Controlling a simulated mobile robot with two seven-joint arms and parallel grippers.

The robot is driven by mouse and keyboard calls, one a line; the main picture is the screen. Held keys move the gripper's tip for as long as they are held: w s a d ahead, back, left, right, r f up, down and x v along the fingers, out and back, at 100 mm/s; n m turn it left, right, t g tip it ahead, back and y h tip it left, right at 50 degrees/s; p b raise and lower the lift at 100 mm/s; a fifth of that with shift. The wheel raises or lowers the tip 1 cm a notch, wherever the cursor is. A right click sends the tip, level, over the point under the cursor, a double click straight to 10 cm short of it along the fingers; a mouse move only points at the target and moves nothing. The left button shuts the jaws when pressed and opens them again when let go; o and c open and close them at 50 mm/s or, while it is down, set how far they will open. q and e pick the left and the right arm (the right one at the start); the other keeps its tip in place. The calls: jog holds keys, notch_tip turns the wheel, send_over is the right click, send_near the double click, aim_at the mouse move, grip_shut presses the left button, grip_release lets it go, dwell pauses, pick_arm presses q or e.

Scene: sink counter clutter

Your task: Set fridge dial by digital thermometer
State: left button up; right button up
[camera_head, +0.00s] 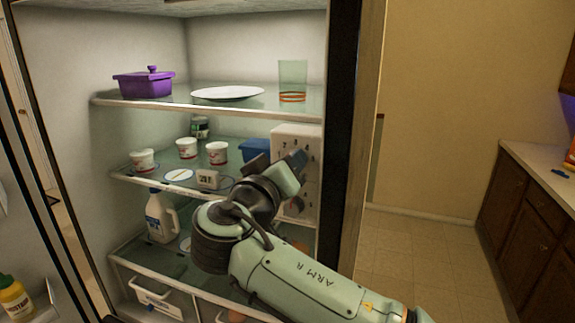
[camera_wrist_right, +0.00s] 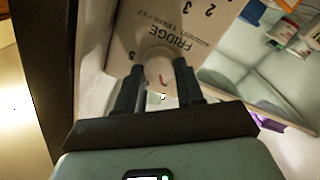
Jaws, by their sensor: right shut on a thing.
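A white fridge dial box (camera_head: 297,137) with printed numbers stands at the right of the middle shelf. In the wrist view its face (camera_wrist_right: 205,22) reads FRIDGE, upside down. In the head view my right gripper (camera_head: 290,172) reaches in front of the box and hides the knob. My left gripper is not in view.
The upper shelf holds a purple lidded dish (camera_head: 143,86), a white plate (camera_head: 227,93) and a glass (camera_head: 292,80). Several white cups (camera_head: 217,152) and a blue container (camera_head: 258,148) stand on the middle shelf. A milk jug (camera_head: 161,216) is below. The fridge's right edge is close beside my arm.

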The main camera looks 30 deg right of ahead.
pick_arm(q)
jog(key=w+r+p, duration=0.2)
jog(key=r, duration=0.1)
pick_arm(e)
jog(key=n, duration=0.8)
jog(key=shift+n, duration=0.3)
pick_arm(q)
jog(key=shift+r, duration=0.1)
pick_arm(e)
jog(key=shift+f, duration=0.1)
jog(key=o, duration=1)
jog(key=shift+o, duration=0.2)
jog(key=shift+a, duration=0.1)
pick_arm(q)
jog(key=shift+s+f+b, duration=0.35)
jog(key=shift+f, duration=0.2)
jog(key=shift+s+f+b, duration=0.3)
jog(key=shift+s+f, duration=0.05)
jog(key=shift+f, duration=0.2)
pick_arm(e)
jog(key=v, duration=1.3)
jog(key=shift+a, duration=0.15)
